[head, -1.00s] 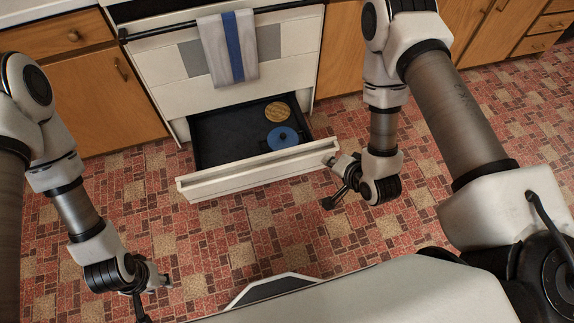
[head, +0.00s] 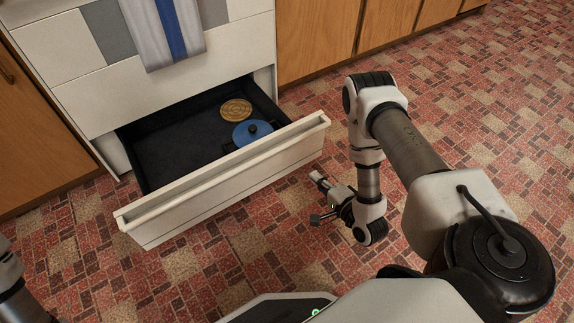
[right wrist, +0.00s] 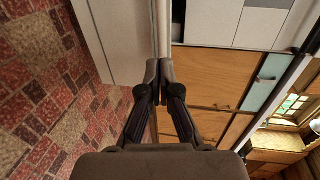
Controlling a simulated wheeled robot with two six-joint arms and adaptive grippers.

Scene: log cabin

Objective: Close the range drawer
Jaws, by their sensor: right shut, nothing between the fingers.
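The range drawer (head: 240,187) is pulled out at the bottom of the white range (head: 110,88), low over the floor. Its dark interior holds a blue lid with a black knob (head: 252,132) and a round tan trivet-like piece (head: 236,109). My right gripper (head: 318,199) is low, just right of and in front of the drawer front's right end, apart from it in the head view. In the right wrist view its fingertips (right wrist: 159,70) are together and empty, with a pale panel and edge beyond them. My left gripper is out of view.
A grey towel with a blue stripe (head: 170,32) hangs on the range front. Wooden cabinets (head: 318,35) stand to the right and left of the range. The red patterned floor (head: 200,270) in front of the drawer is clear.

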